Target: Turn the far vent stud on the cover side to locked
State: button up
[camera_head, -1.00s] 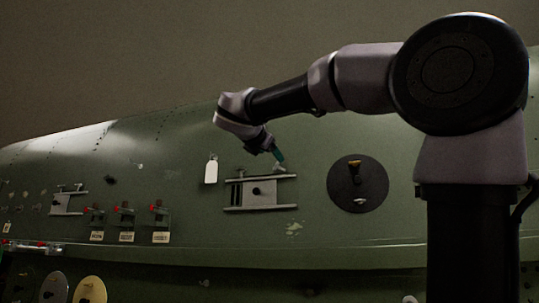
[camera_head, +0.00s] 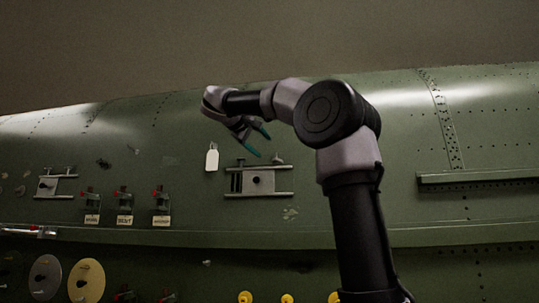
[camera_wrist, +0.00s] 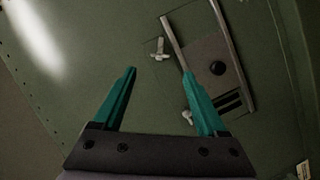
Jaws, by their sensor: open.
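The vent (camera_head: 257,182) is a grey plate with a dark round hole between two rails on the green fuselage skin. Two small pale studs stand along its upper edge: a left stud (camera_head: 240,162) and a right stud (camera_head: 277,160). In the wrist view one winged stud (camera_wrist: 159,50) lies just beyond the gap between the fingertips; the other stud (camera_wrist: 187,117) sits beside the right finger. My gripper (camera_head: 260,143) is open and empty, above the vent's upper edge; its teal fingers also show in the wrist view (camera_wrist: 159,72). Contact cannot be told.
A white tag (camera_head: 212,159) hangs left of the vent. Several red-tipped latches (camera_head: 124,198) with labels and a second, smaller vent (camera_head: 54,185) are farther left. A grey disc (camera_head: 45,277) and a yellow disc (camera_head: 86,281) are below. A ledge (camera_head: 477,178) juts out at right.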

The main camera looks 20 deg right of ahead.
aim_at(274, 157)
jog(key=x, duration=0.7)
jog(key=shift+w+d, duration=0.25)
jog(key=shift+d, duration=0.05)
grip_shut()
jog(key=shift+m, duration=0.3)
jog(key=m+y, duration=0.1)
jog(key=m, duration=0.1)
jog(key=m+y, duration=0.2)
jog(key=shift+s+d+r+t, duration=0.15)
jog(key=shift+d+r+t, duration=0.05)
jog(key=shift+t, duration=0.1)
jog(key=m+y, duration=0.1)
jog(key=m, duration=0.1)
jog(key=m+t+y, duration=0.1)
jog(key=shift+s+d+m, duration=0.1)
jog(key=shift+d+m, duration=0.05)
jog(key=shift+m, duration=0.25)
